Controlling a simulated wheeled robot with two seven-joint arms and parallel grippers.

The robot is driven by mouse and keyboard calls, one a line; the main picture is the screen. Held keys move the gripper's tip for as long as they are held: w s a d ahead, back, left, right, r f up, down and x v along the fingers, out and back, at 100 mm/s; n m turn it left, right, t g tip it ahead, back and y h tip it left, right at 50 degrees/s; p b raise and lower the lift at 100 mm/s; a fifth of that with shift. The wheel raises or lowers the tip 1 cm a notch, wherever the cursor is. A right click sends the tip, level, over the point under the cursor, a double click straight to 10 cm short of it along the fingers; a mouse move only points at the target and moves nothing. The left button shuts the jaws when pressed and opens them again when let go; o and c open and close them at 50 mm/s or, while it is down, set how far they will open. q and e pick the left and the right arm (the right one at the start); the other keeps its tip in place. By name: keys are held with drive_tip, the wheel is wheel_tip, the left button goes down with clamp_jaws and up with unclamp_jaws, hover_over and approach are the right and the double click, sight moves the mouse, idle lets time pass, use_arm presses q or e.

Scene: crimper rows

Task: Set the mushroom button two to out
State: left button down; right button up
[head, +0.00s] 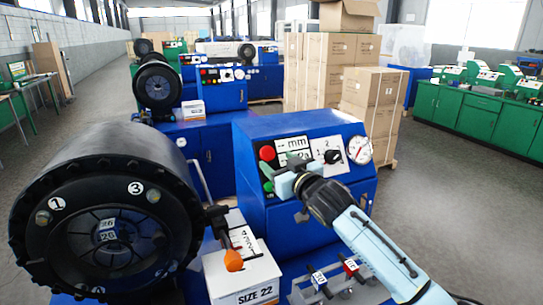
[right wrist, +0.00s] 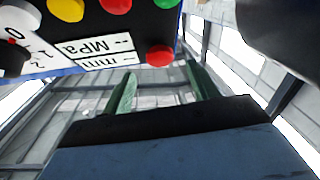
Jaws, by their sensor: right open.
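A round red mushroom button (head: 267,153) sits at the upper left of the near blue control box's front panel. It also shows in the right wrist view (right wrist: 160,56), at the panel's edge beside the MPa display. Whether it is pressed in or out, I cannot tell. My right gripper (head: 283,182) is in front of the panel, just below and right of that button. In the right wrist view its two green fingers (right wrist: 161,88) are apart with nothing between them, pointing toward the panel. My left gripper is not in view. No number on the button is readable.
A green button (head: 267,186) sits below the red one. A selector knob (head: 332,156) and a gauge (head: 358,150) are to the right. A large black crimper head (head: 105,220) fills the left. A SIZE 22 box (head: 240,275) stands between. Another blue machine (head: 200,135) stands behind.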

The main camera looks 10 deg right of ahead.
sight(269, 155)
drive_tip(key=shift+x, duration=2.2)
